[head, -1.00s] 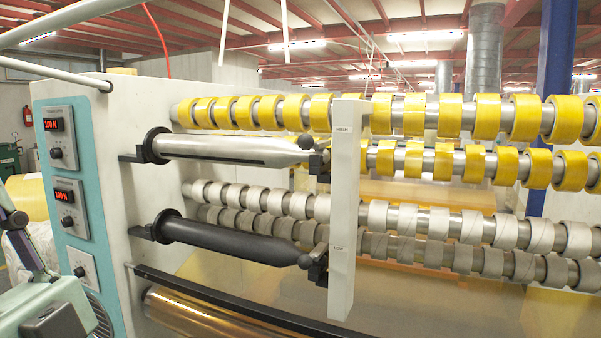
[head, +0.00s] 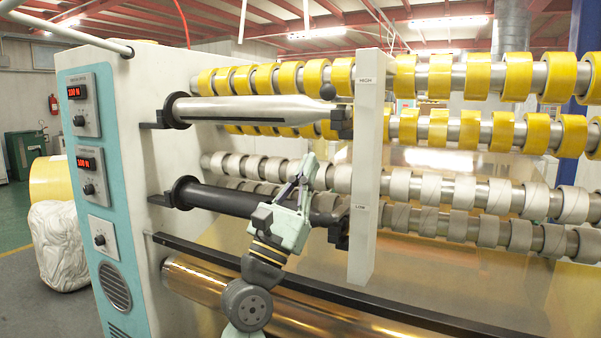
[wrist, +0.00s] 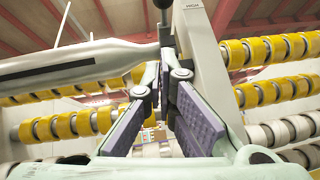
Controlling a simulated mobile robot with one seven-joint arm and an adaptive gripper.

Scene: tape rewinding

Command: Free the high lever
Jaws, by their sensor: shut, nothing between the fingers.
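The high lever, with its black ball knob (head: 328,92), stands up at the right end of the upper silver shaft (head: 250,109), beside the white post (head: 367,160) marked HIGH. Its black block (head: 342,122) is at the shaft tip. In the wrist view the dark lever (wrist: 164,22) shows at the top centre, just beyond my fingertips. My gripper (head: 308,163) is shut and empty, pointing up below the upper shaft and in front of the lower black shaft (head: 235,201). In the wrist view my gripper (wrist: 167,60) points toward the lever; contact cannot be told.
Rows of yellow tape rolls (head: 438,76) and pale rolls (head: 408,183) run behind the post. A black rail (head: 320,298) crosses below. Free floor lies at left.

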